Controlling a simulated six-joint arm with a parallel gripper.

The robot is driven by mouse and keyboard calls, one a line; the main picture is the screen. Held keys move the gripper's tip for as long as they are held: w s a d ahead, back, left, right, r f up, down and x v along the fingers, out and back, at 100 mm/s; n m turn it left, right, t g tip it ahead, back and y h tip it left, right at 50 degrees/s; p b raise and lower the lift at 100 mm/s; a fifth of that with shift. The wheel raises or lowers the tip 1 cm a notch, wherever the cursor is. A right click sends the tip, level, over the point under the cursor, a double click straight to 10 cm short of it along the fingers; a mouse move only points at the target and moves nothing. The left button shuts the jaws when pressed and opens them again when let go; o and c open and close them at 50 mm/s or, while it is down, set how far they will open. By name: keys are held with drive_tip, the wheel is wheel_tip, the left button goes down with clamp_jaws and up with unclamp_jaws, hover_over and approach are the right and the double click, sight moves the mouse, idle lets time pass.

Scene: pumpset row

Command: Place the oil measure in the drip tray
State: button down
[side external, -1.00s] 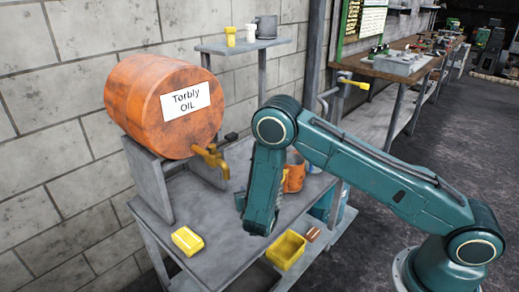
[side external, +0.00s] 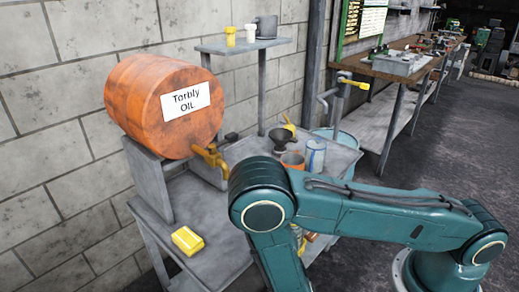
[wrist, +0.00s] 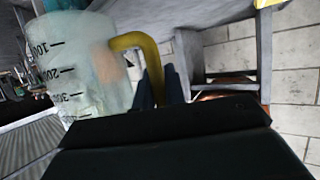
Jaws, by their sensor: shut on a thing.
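In the wrist view the oil measure (wrist: 85,60) is a translucent, pale jug with black marks and a curved yellow handle (wrist: 135,42). My gripper (wrist: 160,88) is shut on that handle. In the side view my arm hides the gripper and nearly all of the measure. I take the yellow open tray to be the drip tray; only a small yellow part (side external: 299,240) shows past my arm, and I cannot tell whether it is tray or handle. How the measure stands relative to the tray is hidden.
An orange oil drum (side external: 160,105) with a brass tap (side external: 211,158) rests on a stand at the left. A yellow block (side external: 187,240) lies at the bench front. A dark funnel (side external: 283,140), an orange mug (side external: 292,161) and a blue-white can (side external: 315,155) stand at the back right.

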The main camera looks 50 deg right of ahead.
drive_tip(key=shift+s+a, duration=0.35)
drive_tip(key=shift+s, duration=0.25)
idle(0.3)
drive_tip(key=w+a+r+n+t+y, duration=0.1)
drive_tip(key=w+a+r+n+y, duration=0.1)
drive_tip(key=w, duration=0.6)
drive_tip(key=w+a+r+n+t+y, duration=0.1)
drive_tip(key=w+a+r, duration=0.3)
drive_tip(key=w, duration=0.4)
drive_tip(key=shift+a+r+n+y, duration=0.4)
drive_tip(key=shift+n+y, duration=0.1)
drive_tip(key=shift+y, duration=0.2)
drive_tip(key=shift+f, duration=2.9)
drive_tip(key=shift+f, duration=0.1)
